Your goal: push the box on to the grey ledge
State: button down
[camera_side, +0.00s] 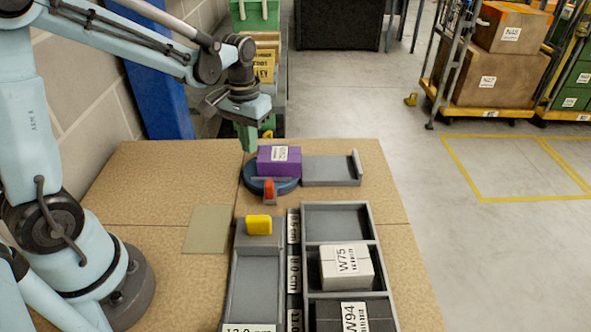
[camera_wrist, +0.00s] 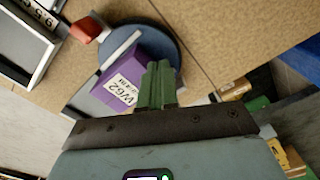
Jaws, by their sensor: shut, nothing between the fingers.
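The purple box (camera_side: 279,161), labelled W62 in the wrist view (camera_wrist: 123,84), sits on a round blue turntable (camera_side: 257,187) with a low grey rail along its near side. The grey ledge (camera_side: 331,172) adjoins the turntable on the right and has a raised lip at its far right end. The ledge is bare. My gripper (camera_side: 248,146) has green fingers, shut and empty, at the left end of the box. In the wrist view the fingertips (camera_wrist: 160,72) overlap the edge of the box; I cannot tell whether they touch it.
A red knob (camera_side: 269,189) stands at the turntable's front. Nearer are a grey tray with a yellow block (camera_side: 258,225) and a divided rack (camera_side: 367,222) holding a white box (camera_side: 346,267) and a dark box (camera_side: 355,318). The table left of the turntable is clear.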

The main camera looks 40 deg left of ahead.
jog(key=shift+r, duration=2.7)
jog(key=s+d+r+m+t, duration=0.1)
jog(key=s+d+m+t, duration=0.2)
jog(key=s+d+t, duration=0.4)
jog(key=s+a+f+n+h, duration=0.1)
jog(key=a+n+h, duration=0.2)
jog(key=a+n, duration=0.8)
jog(key=s+a+n+h, duration=0.1)
jog(key=a+n+h, duration=0.25)
jog(key=n, duration=1.25)
jog(key=shift+g, duration=0.3)
jog(key=x, duration=0.9)
jog(key=shift+w+a+f, duration=0.2)
jog(key=shift+a+f, duration=0.05)
jog(key=shift+f, duration=0.3)
jog(key=shift+w+d, duration=1.4)
jog(key=shift+w, duration=0.05)
